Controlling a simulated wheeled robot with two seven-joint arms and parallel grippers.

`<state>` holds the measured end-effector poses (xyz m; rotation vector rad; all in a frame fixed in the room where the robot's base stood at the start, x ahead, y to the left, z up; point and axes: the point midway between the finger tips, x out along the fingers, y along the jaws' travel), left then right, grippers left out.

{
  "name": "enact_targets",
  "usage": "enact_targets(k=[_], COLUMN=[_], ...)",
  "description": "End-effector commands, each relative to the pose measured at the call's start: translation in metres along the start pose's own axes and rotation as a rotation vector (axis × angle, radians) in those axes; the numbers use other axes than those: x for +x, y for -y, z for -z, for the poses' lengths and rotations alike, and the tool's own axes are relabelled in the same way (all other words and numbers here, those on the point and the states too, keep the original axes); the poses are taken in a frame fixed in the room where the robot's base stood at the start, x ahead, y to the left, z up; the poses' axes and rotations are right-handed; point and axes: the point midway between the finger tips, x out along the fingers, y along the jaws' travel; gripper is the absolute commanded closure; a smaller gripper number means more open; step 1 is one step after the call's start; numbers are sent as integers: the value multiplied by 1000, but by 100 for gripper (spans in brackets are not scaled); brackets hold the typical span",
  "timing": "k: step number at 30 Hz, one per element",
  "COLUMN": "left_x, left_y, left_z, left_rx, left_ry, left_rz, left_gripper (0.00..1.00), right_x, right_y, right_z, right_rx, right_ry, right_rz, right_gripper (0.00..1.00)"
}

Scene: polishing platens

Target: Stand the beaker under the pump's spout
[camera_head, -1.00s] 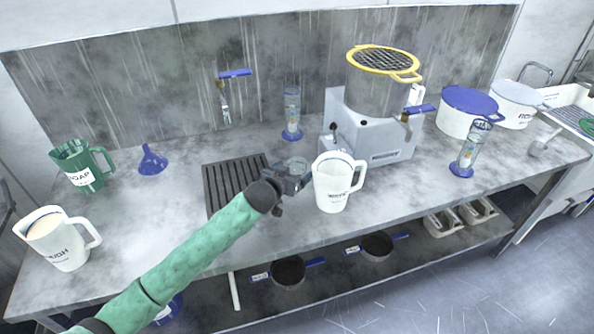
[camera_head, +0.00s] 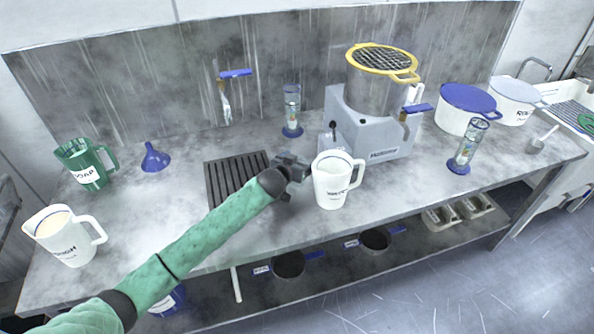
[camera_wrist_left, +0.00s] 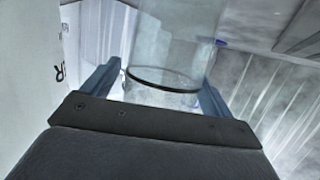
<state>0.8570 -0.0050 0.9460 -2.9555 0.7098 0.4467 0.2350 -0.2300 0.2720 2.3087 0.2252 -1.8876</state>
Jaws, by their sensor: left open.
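A clear glass vessel, which looks like the beaker (camera_wrist_left: 165,82), stands between the spread fingers of my left gripper (camera_wrist_left: 163,85) in the left wrist view; a dark ring runs round it. The fingers are open, and I cannot tell whether either touches the glass. In the head view my left gripper (camera_head: 297,168) is just left of a white jug (camera_head: 331,184) and hides most of the glass. I cannot tell for certain which part is the pump's spout. My right gripper is out of view.
A blue-handled wall tap (camera_head: 225,100) is above a dark slatted grate (camera_head: 222,181). Glass cylinders on blue bases stand behind (camera_head: 292,112) and at right (camera_head: 467,148). A green jug (camera_head: 84,164), blue funnel (camera_head: 154,158) and white jug of dough (camera_head: 65,236) are left.

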Motion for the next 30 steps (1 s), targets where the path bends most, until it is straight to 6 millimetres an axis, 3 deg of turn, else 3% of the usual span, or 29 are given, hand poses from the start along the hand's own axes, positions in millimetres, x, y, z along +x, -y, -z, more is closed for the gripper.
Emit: enact_targets(k=[2, 9, 11, 20, 30], left_x=[0, 0, 0, -2, -16], left_y=[0, 0, 0, 0, 0], left_z=[0, 0, 0, 6, 55], left_rx=[0, 0, 0, 0, 0], left_ry=[0, 0, 0, -1, -4], left_rz=[0, 0, 0, 1, 0], left_gripper=[18, 62, 66, 66, 66], right_x=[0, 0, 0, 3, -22], right_y=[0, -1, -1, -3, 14], right_z=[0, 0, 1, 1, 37], right_rx=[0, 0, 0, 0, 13], right_ry=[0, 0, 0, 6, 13], right_rz=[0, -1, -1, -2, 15], right_gripper=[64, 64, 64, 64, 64])
